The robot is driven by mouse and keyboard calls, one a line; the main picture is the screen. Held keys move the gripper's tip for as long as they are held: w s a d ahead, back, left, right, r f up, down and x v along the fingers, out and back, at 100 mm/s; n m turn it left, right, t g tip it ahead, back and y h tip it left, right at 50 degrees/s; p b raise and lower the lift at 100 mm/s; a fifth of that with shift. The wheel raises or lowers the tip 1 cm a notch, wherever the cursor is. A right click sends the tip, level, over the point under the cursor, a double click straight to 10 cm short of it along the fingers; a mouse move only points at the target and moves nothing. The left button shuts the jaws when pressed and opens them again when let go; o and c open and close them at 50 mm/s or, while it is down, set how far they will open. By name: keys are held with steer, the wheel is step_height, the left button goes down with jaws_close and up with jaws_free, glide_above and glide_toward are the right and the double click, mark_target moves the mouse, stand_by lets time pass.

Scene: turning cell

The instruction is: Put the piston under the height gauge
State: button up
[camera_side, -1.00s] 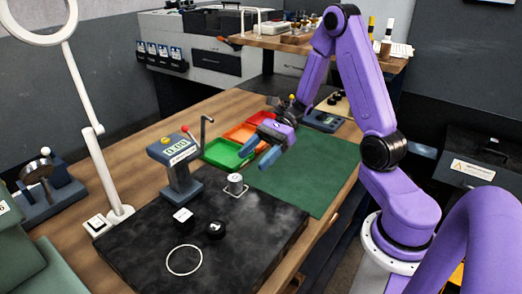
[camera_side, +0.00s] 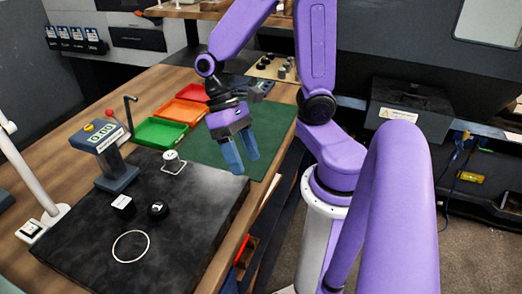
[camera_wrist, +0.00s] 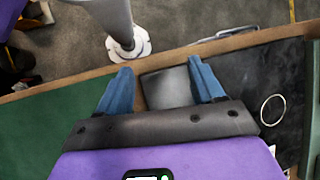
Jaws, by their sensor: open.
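The piston appears to be the small silver cylinder (camera_side: 171,158) standing upright inside a white square outline on the black slab. The height gauge (camera_side: 110,155) is a grey post on a foot at the slab's left back part, with a green display and a red-knobbed lever. The space under its head looks empty, though partly unclear. My gripper (camera_side: 244,160) is open and empty, blue fingers pointing down, right of the piston over the mat's front edge near the slab.
Green (camera_side: 160,132) and orange (camera_side: 180,111) trays lie behind. The green mat (camera_side: 205,150) has clear room. A lamp post (camera_side: 30,175) stands left.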

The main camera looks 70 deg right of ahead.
steer(key=s+n+t+h, duration=0.1)
steer(key=n+t, duration=0.1)
steer(key=n, duration=0.2)
steer(key=s+r+n+t, duration=0.1)
steer(key=s+n, duration=0.1)
steer(key=n, duration=0.2)
steer(key=s+r+n+t+h, duration=0.1)
steer(key=n+t, duration=0.1)
steer(key=n, duration=0.2)
steer(key=shift+s+a+r+n+t+h, duration=0.1)
steer(key=shift+s+n+t+h, duration=0.05)
steer(key=shift+n+t+h, duration=0.2)
